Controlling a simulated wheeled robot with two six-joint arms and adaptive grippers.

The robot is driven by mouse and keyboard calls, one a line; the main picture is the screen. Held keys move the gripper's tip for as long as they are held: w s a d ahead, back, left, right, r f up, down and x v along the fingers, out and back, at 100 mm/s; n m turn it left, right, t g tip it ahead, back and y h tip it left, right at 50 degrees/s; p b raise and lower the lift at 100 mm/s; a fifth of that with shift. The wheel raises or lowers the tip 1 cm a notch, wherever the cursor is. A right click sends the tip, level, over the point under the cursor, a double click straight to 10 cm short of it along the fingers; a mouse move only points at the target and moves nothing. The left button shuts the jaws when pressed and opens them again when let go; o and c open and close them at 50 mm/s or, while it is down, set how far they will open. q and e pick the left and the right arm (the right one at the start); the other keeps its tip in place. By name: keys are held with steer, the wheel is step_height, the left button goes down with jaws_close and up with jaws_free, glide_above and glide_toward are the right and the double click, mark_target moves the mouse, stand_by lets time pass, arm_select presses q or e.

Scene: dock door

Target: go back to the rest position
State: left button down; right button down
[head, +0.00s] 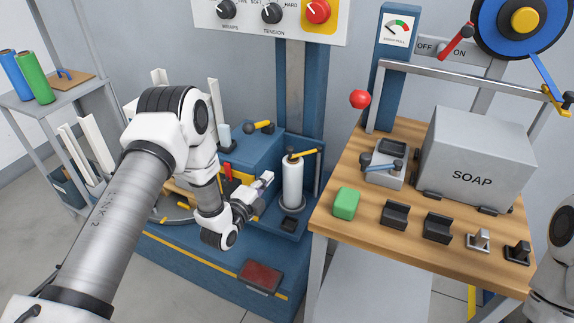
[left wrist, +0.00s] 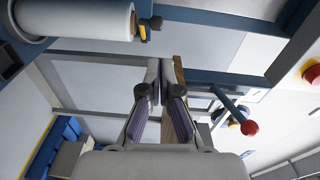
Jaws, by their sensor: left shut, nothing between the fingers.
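My left arm reaches in from the left in the head view, bent downward at the elbow. My left gripper (head: 266,179) is over the blue machine base, just left of the white film roll (head: 292,184), and looks apart from it. The left wrist view shows its two fingers (left wrist: 160,68) brought together with nothing held. The roll also shows at the top left of that view (left wrist: 85,18). Only a white link of my right arm shows at the right edge of the head view; its gripper is out of the picture.
A wooden bench (head: 336,227) at right holds a grey SOAP box (head: 480,150), a green block (head: 346,203) and black brackets. A red-knobbed lever (head: 360,99) stands above its left side. A blue column (head: 294,90) rises behind the roll. A grey shelf (head: 62,103) stands far left.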

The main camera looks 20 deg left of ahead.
arm_select(q)
steer(key=s+d+f+n+g+p, duration=0.2)
steer(key=s+d+f+g+p, duration=0.15)
steer(key=s, duration=0.45)
steer(key=s+d+f+n+g+p, duration=0.25)
steer(key=s+g+p, duration=0.2)
steer(key=s, duration=0.25)
steer(key=s+f+n+g+y, duration=0.1)
steer(key=s+n+g, duration=0.4)
steer(key=s, duration=0.6)
steer(key=s+f+n+g, duration=0.4)
steer(key=s+n, duration=0.5)
steer(key=s, duration=0.3)
steer(key=shift+a+g+y, duration=0.35)
steer(key=shift+g+y, duration=0.05)
